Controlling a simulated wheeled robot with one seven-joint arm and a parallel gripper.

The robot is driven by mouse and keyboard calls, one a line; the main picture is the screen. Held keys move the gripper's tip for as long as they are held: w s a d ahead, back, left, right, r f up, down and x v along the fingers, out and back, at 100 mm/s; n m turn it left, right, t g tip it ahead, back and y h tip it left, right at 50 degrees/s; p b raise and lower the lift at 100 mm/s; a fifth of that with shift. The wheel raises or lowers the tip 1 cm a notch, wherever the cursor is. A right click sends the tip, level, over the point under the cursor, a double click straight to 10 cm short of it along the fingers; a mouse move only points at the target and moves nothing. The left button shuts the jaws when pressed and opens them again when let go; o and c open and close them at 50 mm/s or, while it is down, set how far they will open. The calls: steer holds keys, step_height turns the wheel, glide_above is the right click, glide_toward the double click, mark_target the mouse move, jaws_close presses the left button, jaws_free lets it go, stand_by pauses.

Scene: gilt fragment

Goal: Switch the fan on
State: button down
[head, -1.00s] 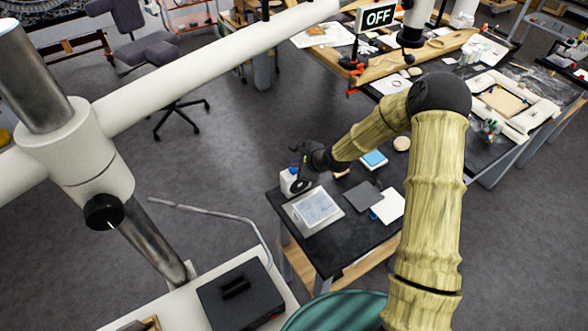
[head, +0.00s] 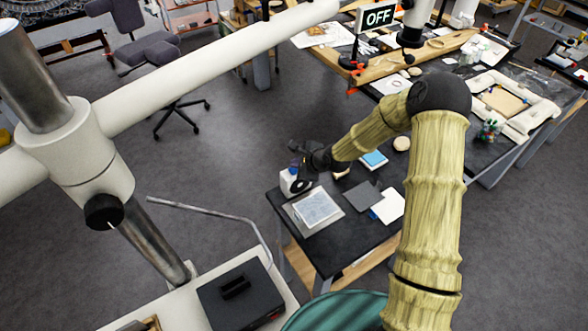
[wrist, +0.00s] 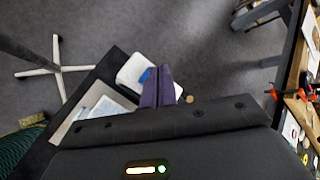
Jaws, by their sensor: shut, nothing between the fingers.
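A small white box-like device (head: 287,183) stands at the left back of the small black-topped table. I cannot be sure that it is the fan. A sign reading OFF (head: 378,16) stands on a bench at the back. My gripper (head: 296,157) is beside and above the white device, partly dark against the floor. In the wrist view its purple fingers (wrist: 157,87) are shut together with nothing between them. A white object with a blue patch (wrist: 138,73) lies just behind the fingers there; I cannot tell whether they touch it. No switch can be made out.
The small table (head: 338,243) carries a framed sheet (head: 317,207), a dark square (head: 362,196), a white sheet (head: 389,206) and a blue-topped box (head: 374,160). A dark box (head: 240,295) sits at the lower left. Open floor lies left of the table.

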steer(key=shift+d+f, duration=0.1)
steer(key=shift+f, duration=0.4)
stand_by(0.6)
steer(key=shift+r, duration=0.55)
